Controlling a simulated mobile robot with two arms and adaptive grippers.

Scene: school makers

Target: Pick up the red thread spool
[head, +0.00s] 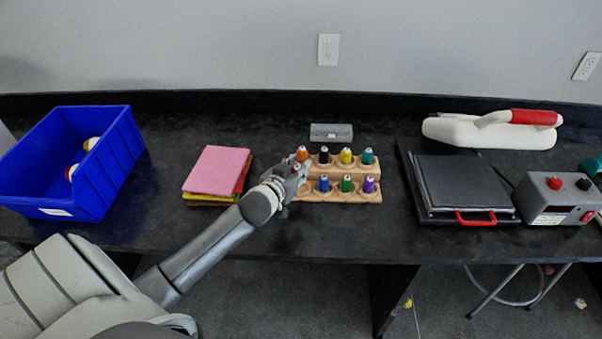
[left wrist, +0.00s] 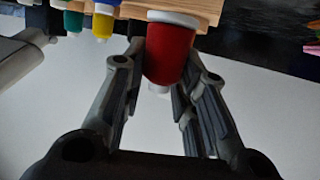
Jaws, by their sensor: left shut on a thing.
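The red thread spool (left wrist: 168,52) is large in the left wrist view, between the two fingers of my left gripper (left wrist: 155,85). The fingers are shut on it. In the head view my left gripper (head: 290,178) is at the left end of the wooden spool rack (head: 335,196), over its front row. There the gripper mostly hides the red spool. I cannot tell whether the spool still touches the rack. My right gripper is in neither view.
The rack holds other spools, including orange (head: 302,154), yellow (head: 346,156), blue (head: 323,184) and purple (head: 369,185). Folded cloths (head: 217,168) and a blue bin (head: 105,185) are at the left. A black press (head: 462,185) is at the right.

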